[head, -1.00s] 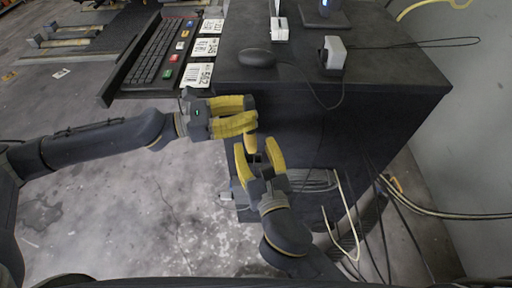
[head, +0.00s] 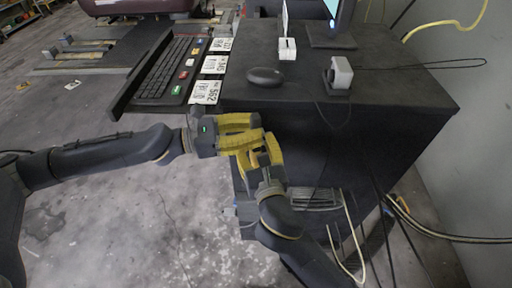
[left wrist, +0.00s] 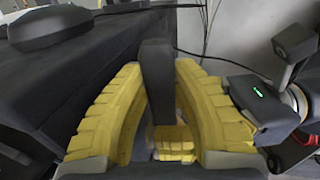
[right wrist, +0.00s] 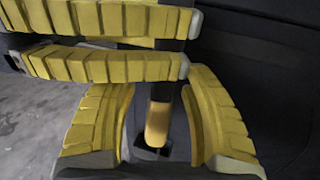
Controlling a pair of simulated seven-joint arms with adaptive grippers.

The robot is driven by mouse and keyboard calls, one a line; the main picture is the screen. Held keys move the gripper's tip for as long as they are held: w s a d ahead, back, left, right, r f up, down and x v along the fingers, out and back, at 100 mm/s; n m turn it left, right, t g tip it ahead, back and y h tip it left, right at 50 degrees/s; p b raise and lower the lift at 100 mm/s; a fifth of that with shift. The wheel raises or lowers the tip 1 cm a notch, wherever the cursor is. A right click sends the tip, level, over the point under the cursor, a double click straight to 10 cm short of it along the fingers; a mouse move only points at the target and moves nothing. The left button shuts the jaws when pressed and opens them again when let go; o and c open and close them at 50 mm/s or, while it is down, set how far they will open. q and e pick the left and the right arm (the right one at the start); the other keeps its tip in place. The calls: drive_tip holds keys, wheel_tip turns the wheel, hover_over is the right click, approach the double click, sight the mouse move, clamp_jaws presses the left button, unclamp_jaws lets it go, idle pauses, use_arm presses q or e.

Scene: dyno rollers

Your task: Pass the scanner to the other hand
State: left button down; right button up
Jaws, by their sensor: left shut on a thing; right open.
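The scanner (left wrist: 157,75) is a dark bar between the yellow fingers of my left gripper (head: 254,130), which is shut on it just in front of the desk. In the head view the scanner is mostly hidden by the fingers. My right gripper (head: 258,156) is open just below the left one. In the right wrist view the scanner's lower part (right wrist: 158,122), yellow and dark, hangs between the open right fingers. The left fingers (right wrist: 105,65) cross above them, very close. I cannot tell whether the right fingers touch the scanner.
The dark desk (head: 395,95) is close behind both grippers. On it are a mouse (head: 265,76), a small white device (head: 340,74), a white stand (head: 287,48) and a monitor foot (head: 330,37). A keyboard (head: 168,70) and label cards (head: 206,92) lie left. Cables (head: 430,232) hang at right.

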clamp_jaws()
idle(0.4)
use_arm(q)
drive_tip(key=c, duration=1.1)
unclamp_jaws()
drive_tip(key=shift+o, duration=0.2)
